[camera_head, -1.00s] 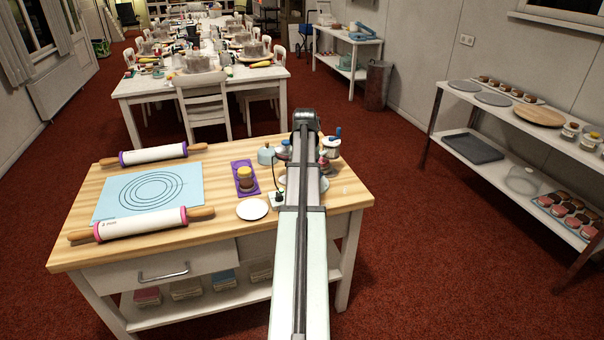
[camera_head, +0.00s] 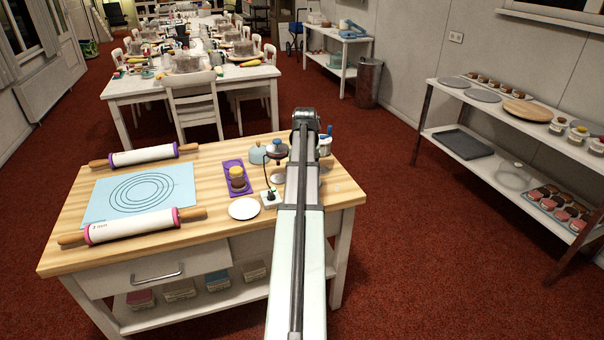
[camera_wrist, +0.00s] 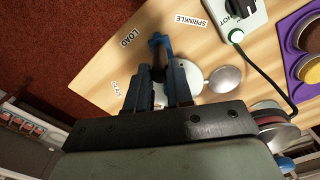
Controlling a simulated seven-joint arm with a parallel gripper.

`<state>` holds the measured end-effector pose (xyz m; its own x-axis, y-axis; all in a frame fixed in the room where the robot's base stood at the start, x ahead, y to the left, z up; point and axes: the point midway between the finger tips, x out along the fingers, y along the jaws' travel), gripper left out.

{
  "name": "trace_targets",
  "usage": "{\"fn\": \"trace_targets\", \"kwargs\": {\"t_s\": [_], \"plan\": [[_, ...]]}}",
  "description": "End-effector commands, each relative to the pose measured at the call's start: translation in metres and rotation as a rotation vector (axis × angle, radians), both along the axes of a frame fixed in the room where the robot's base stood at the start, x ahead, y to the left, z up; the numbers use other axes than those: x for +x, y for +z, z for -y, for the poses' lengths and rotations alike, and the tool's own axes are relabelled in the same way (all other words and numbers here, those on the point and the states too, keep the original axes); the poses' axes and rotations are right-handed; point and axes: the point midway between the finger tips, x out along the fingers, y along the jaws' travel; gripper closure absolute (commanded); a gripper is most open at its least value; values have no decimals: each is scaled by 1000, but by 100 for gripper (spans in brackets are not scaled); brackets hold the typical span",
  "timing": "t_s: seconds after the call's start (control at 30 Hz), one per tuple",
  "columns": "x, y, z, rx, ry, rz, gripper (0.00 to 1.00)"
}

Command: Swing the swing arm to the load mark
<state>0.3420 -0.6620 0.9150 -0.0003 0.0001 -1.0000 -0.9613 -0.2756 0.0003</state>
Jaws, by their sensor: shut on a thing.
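My gripper (camera_wrist: 157,88) shows in the wrist view with its two dark fingers shut on a blue piece (camera_wrist: 160,42), which I take for the handle of the swing arm. The rest of the swing arm is mostly hidden by the fingers and wrist. The LOAD mark (camera_wrist: 130,38) is a white label on the wooden top, just up and left of the fingertips. The SPRINKLE label (camera_wrist: 191,20) lies to their upper right. In the head view my own arm hides the gripper and these labels.
A small silvery disc (camera_wrist: 225,79) lies right of the fingers. A HOT-marked box (camera_wrist: 238,10) with a cable and a purple tray (camera_head: 239,190) stand nearby. Rolling pins (camera_head: 130,226) and a blue mat (camera_head: 100,205) lie left.

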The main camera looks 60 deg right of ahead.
Motion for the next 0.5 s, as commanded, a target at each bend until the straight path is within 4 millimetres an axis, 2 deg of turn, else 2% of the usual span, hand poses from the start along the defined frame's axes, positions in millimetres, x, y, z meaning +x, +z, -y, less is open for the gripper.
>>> {"fn": "trace_targets", "kwargs": {"t_s": [0.27, 0.5], "plan": [[-1, 1, 2, -3, 0, 1, 98], [-10, 1, 8, -3, -1, 1, 98]]}}
